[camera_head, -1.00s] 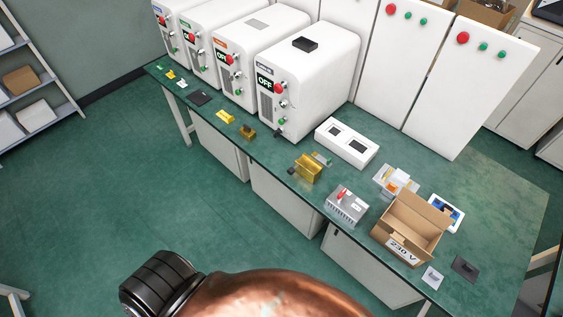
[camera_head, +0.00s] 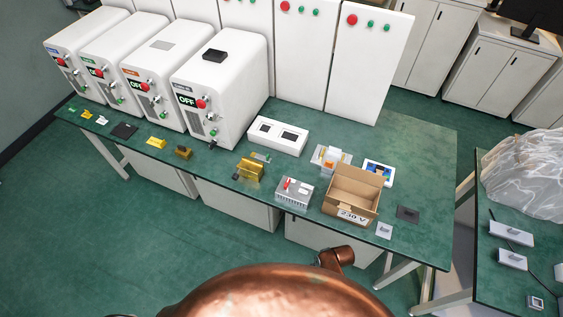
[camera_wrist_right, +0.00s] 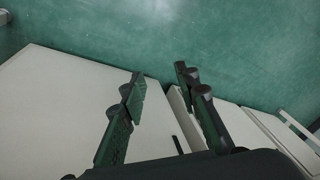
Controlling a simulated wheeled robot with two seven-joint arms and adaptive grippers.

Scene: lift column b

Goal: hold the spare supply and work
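I cannot tell for sure which item is the spare supply. On the green bench (camera_head: 420,150) in the head view stand several white machines; the nearest (camera_head: 215,90) shows an OFF sign and has a small black block (camera_head: 214,55) on top. A grey finned box (camera_head: 294,192) with a red part, a gold-coloured block (camera_head: 250,169) and an open cardboard box (camera_head: 354,190) stand toward the front edge. My right gripper (camera_wrist_right: 160,78) is open and empty in the right wrist view, above white cabinet tops and green floor. My left gripper is not in view.
A white two-window box (camera_head: 278,136), a tablet-like device (camera_head: 378,172) and small parts lie on the bench. A second table (camera_head: 510,285) at the right carries a clear plastic bag (camera_head: 525,175) and small grey parts. Green floor is free at the lower left.

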